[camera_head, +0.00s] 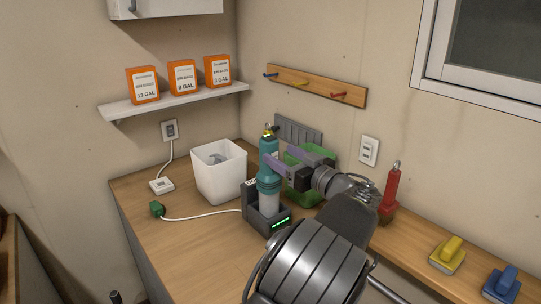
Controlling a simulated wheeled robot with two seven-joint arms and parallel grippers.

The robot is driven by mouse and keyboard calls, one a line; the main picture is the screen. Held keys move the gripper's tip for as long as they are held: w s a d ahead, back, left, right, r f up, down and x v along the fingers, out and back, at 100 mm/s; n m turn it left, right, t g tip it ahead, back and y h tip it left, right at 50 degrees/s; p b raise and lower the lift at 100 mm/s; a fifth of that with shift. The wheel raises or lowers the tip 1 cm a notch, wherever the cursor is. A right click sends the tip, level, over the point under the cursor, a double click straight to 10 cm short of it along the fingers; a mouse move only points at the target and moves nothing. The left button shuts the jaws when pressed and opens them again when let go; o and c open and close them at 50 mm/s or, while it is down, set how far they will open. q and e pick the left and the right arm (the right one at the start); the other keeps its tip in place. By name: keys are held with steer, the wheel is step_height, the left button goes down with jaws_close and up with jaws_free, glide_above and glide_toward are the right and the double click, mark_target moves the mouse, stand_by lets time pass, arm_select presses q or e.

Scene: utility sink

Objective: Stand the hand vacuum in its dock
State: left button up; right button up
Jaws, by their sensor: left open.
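The hand vacuum (268,172) is teal with a pale clear lower part. It stands upright in its dock (254,217), a dark grey base with green lights on its front. My left gripper (279,157) is open at the right side of the vacuum, with its purple fingers pointing left toward the teal body. One finger overlaps the vacuum's edge in the picture; I cannot tell whether it touches. My right gripper is not in view.
A white bin (219,176) stands left of the dock, and a green container (318,196) is partly hidden behind my gripper. A white cord (205,217) with a green plug (157,209) lies left. A red bottle (391,188) and yellow (447,256) and blue (502,286) brushes are right.

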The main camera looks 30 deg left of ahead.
arm_select(q)
steer(key=v, duration=0.3)
stand_by(2.4)
